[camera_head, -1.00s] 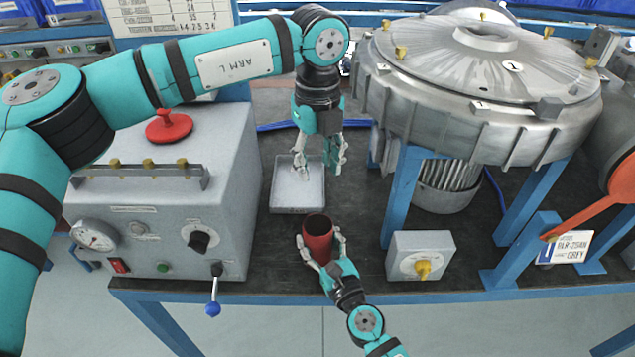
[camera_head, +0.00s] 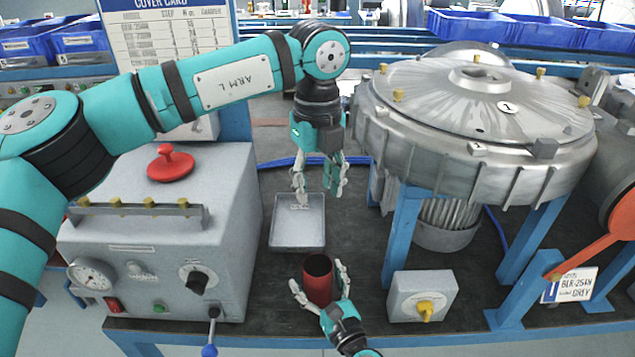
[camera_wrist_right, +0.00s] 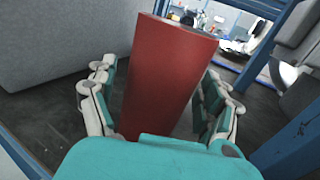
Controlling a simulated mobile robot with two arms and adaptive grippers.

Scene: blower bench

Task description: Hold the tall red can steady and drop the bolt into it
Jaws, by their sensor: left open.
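The tall red can (camera_head: 319,287) stands upright on the dark bench top, its open top showing. It also fills the middle of the right wrist view (camera_wrist_right: 165,80). My right gripper (camera_head: 320,286) is open, with one finger on each side of the can; in the wrist view gaps show between the fingers and its wall. My left gripper (camera_head: 318,192) is open, pointing down above the shallow grey tray (camera_head: 284,245), behind the can. I cannot make out the bolt in either view; the left fingers hide part of the tray.
A grey control box (camera_head: 160,235) with a red knob and a lever stands left of the can. A small grey box with a yellow knob (camera_head: 423,295) stands to the right. The large blower housing (camera_head: 470,125) on blue legs fills the right side. Bench top between is clear.

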